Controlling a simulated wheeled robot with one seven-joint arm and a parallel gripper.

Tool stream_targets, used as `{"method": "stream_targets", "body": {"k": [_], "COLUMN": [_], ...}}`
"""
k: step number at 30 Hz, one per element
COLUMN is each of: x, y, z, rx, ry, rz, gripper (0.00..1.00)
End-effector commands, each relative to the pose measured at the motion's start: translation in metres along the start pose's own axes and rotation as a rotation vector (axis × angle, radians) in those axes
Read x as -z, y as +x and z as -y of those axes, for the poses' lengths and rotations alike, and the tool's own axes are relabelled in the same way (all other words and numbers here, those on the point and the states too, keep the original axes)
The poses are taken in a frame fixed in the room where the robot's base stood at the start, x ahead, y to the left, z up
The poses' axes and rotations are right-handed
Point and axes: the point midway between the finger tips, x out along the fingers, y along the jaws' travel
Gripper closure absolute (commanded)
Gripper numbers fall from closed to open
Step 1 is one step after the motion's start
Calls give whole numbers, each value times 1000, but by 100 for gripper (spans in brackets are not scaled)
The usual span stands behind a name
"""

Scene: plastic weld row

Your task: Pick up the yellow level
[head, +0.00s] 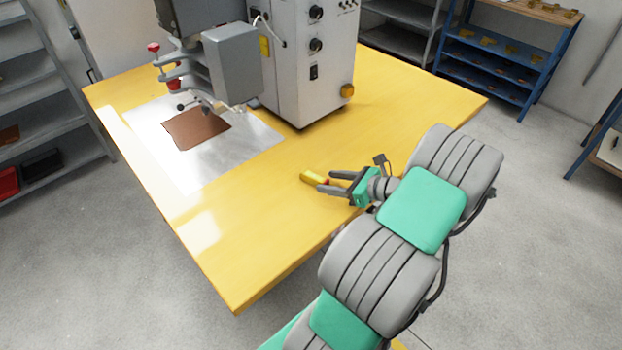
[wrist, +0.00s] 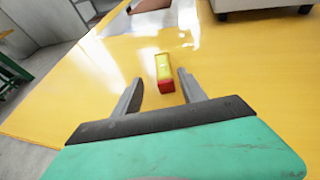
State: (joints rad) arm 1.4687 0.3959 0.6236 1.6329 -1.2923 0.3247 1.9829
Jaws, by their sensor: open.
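The yellow level (wrist: 163,68) is a small bar with a red near end. It lies on the yellow table between and just ahead of my gripper's fingers in the wrist view. In the head view the level (head: 309,177) shows at the fingertips, partly hidden by the fingers. My gripper (wrist: 158,83) is open and empty, with one finger to each side of the level's line. My gripper (head: 325,182) also shows in the head view, over the table's right part. I cannot tell its exact height above the table.
A grey-white welding machine (head: 305,65) stands on the table (head: 250,225) behind the level. A metal sheet with a brown pad (head: 196,128) lies at left. The table is clear around the level. Shelves (head: 505,50) stand at the back right.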

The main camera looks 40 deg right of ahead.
Motion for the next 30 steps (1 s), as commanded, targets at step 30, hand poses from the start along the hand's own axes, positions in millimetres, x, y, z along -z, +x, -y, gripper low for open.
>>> {"method": "stream_targets", "body": {"k": [30], "x": [-6], "y": [68], "z": [4], "rx": [-5], "ry": [-5], "rz": [-3], "gripper": [81]}}
